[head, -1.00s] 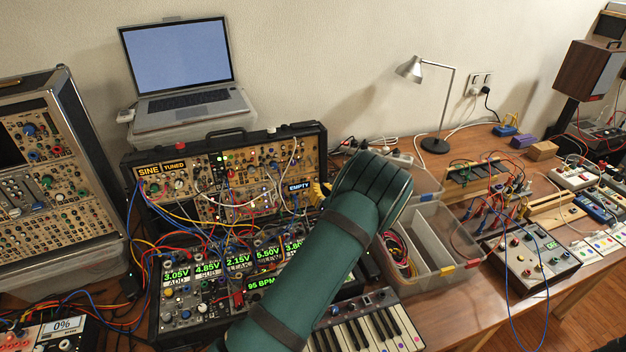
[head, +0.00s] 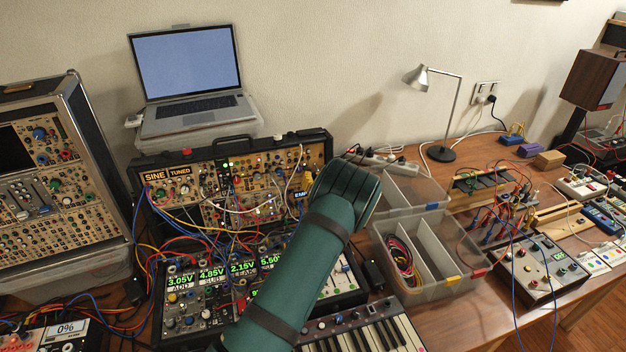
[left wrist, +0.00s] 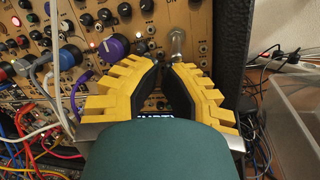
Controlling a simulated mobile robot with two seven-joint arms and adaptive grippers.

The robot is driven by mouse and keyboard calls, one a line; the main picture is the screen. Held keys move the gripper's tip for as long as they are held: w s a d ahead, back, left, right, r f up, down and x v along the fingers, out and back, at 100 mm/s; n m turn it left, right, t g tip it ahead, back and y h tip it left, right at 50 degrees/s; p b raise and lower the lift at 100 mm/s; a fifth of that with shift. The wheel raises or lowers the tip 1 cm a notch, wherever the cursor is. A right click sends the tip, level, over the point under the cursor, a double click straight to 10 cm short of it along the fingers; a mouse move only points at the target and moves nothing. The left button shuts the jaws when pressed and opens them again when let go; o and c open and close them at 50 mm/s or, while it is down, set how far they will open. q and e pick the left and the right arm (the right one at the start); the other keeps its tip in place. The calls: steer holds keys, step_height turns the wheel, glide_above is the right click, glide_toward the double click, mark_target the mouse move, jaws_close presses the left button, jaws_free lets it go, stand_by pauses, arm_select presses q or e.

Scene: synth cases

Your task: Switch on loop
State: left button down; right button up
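My left gripper (left wrist: 163,62) has yellow ribbed fingers with dark pads in the left wrist view. It is partly open, its tips close together with a narrow gap, and nothing held shows between them. Just beyond the tips is a pale, rounded switch-like part (left wrist: 178,42) on the tan panel, under a label ending in "ON". Contact cannot be told. No label reading "loop" is legible. My right gripper is not in view.
A purple knob (left wrist: 112,48) and patch cables crowd the panel left of the fingers. Clear bins (head: 440,287) stand right of my arm and a small keyboard (head: 352,335) in front. A laptop (head: 190,75) stands behind the case.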

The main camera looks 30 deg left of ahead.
arm_select(q)
steer(key=shift+d+r+h+p, duration=0.1)
steer(key=shift+r+h+p, duration=0.05)
steer(key=shift+h+p, duration=0.35)
steer(key=shift+g, duration=0.3)
steer(key=g+h+p, duration=0.1)
steer(key=p, duration=0.1)
steer(key=r+h+p, duration=0.1)
steer(key=shift+s+d+r+g+h+p, duration=0.25)
steer(key=shift+s+d+g+h+p, duration=0.1)
steer(key=shift+s+g+h, duration=0.05)
steer(key=shift+r, duration=0.3)
stand_by(0.4)
